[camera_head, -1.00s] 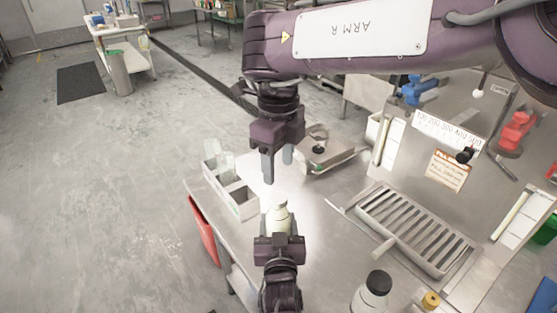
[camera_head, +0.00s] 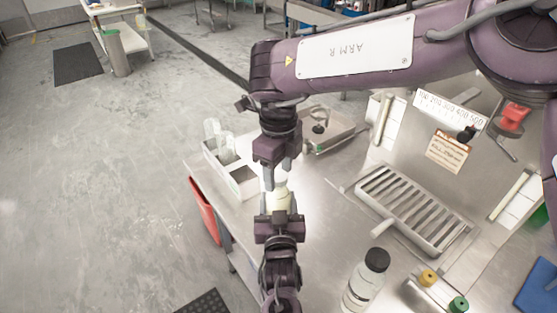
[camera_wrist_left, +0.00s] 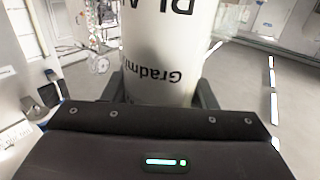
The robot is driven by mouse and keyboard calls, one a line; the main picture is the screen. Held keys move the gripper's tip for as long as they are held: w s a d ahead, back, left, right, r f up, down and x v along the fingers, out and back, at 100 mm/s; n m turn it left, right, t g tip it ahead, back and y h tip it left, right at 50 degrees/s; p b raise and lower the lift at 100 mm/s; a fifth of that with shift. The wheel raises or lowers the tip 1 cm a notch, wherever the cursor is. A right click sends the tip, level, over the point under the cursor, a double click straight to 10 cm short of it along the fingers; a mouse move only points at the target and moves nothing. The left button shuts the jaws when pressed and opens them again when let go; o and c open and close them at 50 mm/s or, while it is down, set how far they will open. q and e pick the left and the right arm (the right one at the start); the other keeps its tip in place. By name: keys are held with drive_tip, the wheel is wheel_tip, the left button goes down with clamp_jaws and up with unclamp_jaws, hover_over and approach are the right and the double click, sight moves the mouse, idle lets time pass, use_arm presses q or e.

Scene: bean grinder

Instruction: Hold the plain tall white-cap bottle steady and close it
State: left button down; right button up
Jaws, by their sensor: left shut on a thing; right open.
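The pale bottle (camera_head: 281,197) stands upright near the middle of the head view, at the left part of the bench. My left gripper (camera_head: 281,208) is shut around its body. In the left wrist view the white bottle (camera_wrist_left: 165,50), with printed lettering, sits between the fingers; its top is out of frame. My right gripper (camera_head: 280,179) points down from above, open, with its fingers at the bottle's top. The fingers and glare hide the top, so I cannot tell whether a cap is on it or whether the fingers touch it.
A white divided bin (camera_head: 240,178) stands just left of the bottle. A scale-like device (camera_head: 325,134) is behind it. A slotted metal tray (camera_head: 415,208) lies to the right. A black-capped bottle (camera_head: 366,283) stands at front right, near yellow (camera_head: 428,278) and green (camera_head: 458,305) caps.

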drive_tip(key=shift+c, duration=0.2)
drive_tip(key=c, duration=1)
drive_tip(key=m, duration=0.2)
drive_tip(key=shift+m, duration=0.4)
drive_tip(key=m, duration=0.5)
drive_tip(key=shift+f+m, duration=0.1)
drive_tip(key=shift+m, duration=0.3)
drive_tip(key=m, duration=0.5)
drive_tip(key=shift+m, duration=0.3)
drive_tip(key=m, duration=0.3)
drive_tip(key=shift+m, duration=0.4)
drive_tip(key=o, duration=1.2)
drive_tip(key=shift+c, duration=0.2)
